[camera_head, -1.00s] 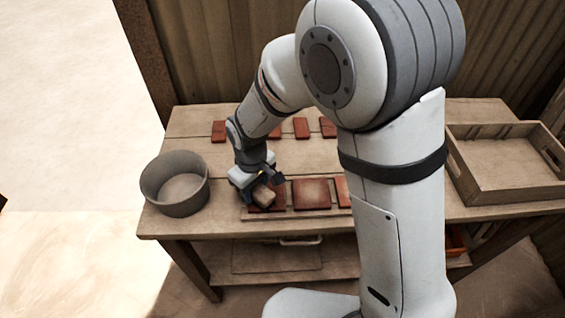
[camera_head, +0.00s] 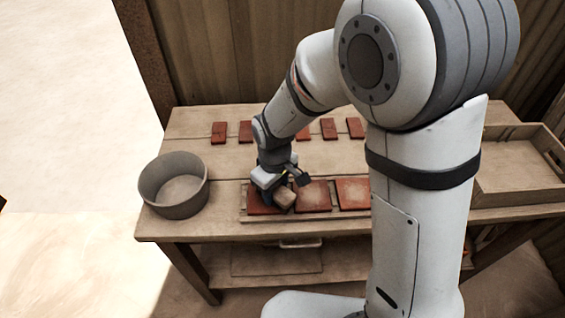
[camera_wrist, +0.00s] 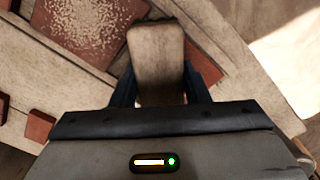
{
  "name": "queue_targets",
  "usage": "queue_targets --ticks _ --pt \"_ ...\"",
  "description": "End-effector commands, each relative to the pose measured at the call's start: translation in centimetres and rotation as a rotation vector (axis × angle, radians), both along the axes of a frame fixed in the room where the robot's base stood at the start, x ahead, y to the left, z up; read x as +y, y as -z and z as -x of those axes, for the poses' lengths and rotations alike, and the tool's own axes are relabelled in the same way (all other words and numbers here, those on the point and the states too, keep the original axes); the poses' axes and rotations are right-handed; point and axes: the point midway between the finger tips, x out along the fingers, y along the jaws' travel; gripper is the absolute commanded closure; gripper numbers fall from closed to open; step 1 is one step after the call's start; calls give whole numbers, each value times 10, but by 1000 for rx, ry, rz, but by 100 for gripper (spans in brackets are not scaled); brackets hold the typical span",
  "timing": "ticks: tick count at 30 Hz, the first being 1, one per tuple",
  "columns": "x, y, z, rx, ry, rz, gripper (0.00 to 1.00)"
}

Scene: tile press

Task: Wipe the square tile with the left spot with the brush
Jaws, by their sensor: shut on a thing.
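Three square red tiles lie in a row on a board (camera_head: 330,215) on the table: the left tile (camera_head: 262,198), the middle tile (camera_head: 314,196) and the right tile (camera_head: 353,193). In the wrist view the brush (camera_wrist: 157,55) sits between the fingers. A tile with pale speckled dust (camera_wrist: 90,22) lies to its left, and part of a plain red tile (camera_wrist: 205,65) shows to its right. Contact with the tiles cannot be told.
A grey round tub (camera_head: 174,185) stands on the table's left end. Several small red tiles (camera_head: 219,133) lie in a row at the back. A wooden tray (camera_head: 520,188) is at the right, partly behind my arm. The strip between the two rows is mostly clear.

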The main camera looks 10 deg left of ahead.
Motion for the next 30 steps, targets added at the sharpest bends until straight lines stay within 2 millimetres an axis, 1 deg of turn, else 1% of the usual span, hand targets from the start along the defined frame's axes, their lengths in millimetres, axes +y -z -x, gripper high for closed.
queue_targets --ticks 1,5,9,25,30 --pt "-5 0 0 1 3 1 80" --pt "-16 0 0 0 0 0 80" --pt "-14 -27 0 -3 -2 -2 80" --pt "-13 -73 1 -1 -6 -1 80" --pt "-12 -82 1 -1 -7 0 80"
